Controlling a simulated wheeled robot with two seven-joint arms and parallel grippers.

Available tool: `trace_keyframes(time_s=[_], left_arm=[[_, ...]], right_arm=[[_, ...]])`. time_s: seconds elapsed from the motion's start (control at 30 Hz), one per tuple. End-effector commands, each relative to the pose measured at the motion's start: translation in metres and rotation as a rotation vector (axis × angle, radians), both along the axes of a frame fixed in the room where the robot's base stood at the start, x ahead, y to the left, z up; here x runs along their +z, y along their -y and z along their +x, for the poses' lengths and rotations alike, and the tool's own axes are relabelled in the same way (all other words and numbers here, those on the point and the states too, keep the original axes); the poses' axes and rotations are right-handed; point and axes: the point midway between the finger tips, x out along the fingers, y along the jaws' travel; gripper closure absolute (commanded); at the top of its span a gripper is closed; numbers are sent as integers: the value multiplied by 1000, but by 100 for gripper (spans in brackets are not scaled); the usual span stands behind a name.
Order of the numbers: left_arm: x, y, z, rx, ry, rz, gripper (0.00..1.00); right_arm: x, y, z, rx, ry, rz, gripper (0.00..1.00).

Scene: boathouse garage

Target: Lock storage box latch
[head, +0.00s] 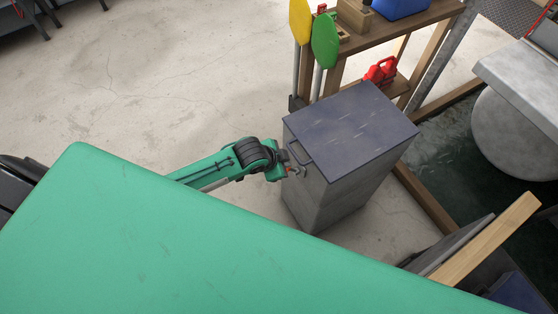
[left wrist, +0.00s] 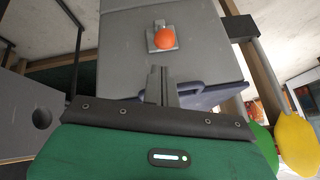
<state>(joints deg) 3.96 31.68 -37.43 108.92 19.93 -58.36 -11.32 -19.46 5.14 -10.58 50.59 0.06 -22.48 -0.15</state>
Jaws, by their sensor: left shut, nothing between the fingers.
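The storage box (head: 352,127) is a tall grey box with a dark blue lid, and the lid looks closed in the head view. A dark handle (head: 299,153) sits at the lid's front edge. The latch (left wrist: 165,38) shows in the left wrist view as an orange knob on a small metal plate on the box's grey face (left wrist: 200,65). My left gripper (head: 290,172) is beside that face, below the handle. In the left wrist view its shut, empty fingers (left wrist: 160,78) point toward the latch, with a visible gap in the picture. My right gripper is not shown.
A wooden workbench (head: 415,22) with yellow and green paddles (head: 325,40) and a red can (head: 381,70) stands behind the box. A grey boat-like shape (head: 520,110) is at right. Planks (head: 487,237) lean at lower right. Open concrete floor lies left.

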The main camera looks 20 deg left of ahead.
Motion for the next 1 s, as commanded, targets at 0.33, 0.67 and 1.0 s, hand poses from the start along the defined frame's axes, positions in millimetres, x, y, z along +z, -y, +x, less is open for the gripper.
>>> trace_keyframes(time_s=[0.33,0.67,1.0], left_arm=[[-31,11,18,0,1,-1,100],[-33,11,19,0,0,0,100],[-36,14,28,1,23,-19,100]], right_arm=[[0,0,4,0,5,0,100],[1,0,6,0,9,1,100],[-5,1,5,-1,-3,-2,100]])
